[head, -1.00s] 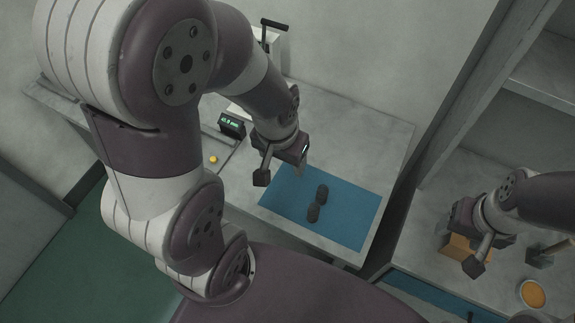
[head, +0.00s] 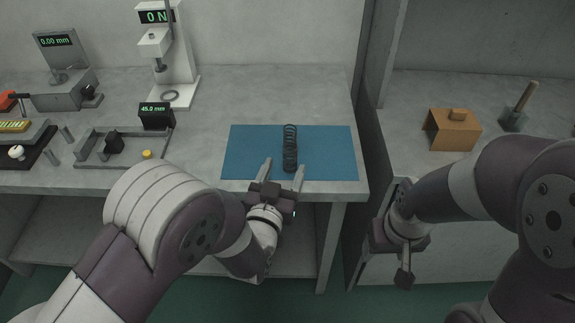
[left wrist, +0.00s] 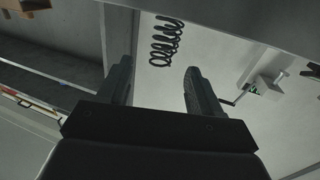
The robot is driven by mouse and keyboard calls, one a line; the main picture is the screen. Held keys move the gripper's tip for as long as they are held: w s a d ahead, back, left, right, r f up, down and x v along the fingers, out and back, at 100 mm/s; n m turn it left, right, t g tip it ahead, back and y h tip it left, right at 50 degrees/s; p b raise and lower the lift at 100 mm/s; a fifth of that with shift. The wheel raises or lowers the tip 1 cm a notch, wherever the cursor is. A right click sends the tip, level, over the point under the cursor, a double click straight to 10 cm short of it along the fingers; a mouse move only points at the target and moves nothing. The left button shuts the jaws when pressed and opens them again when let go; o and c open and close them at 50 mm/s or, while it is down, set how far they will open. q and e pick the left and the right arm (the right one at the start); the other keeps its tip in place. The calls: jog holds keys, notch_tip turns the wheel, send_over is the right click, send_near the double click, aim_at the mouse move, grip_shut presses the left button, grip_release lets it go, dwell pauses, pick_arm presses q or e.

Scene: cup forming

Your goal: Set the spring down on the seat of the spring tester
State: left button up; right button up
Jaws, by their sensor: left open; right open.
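A dark coil spring (head: 290,148) is on the blue mat (head: 240,152) and appears to stand upright. The spring also shows beyond my fingers in the left wrist view (left wrist: 166,42). My left gripper (head: 283,171) is open and empty at the mat's front edge, its fingertips to either side of the spring's lower end and not closed on it. The white spring tester (head: 182,72) reads 0 N and stands at the back left. Its ring-shaped seat (head: 170,96) is bare. My right gripper (head: 398,258) is open and empty, low in front of the right-hand counter.
A grey tray (head: 95,158) with a yellow button and a 45.0 mm display (head: 156,116) lies left of the mat. A grey gauge (head: 65,88) stands further left. A gap separates the two counters.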

aim_at(288, 156)
pick_arm(q)
jog(key=x, duration=0.6)
jog(key=shift+w, duration=0.3)
jog(key=shift+s, duration=0.1)
jog(key=shift+c, duration=0.6)
jog(key=c, duration=1)
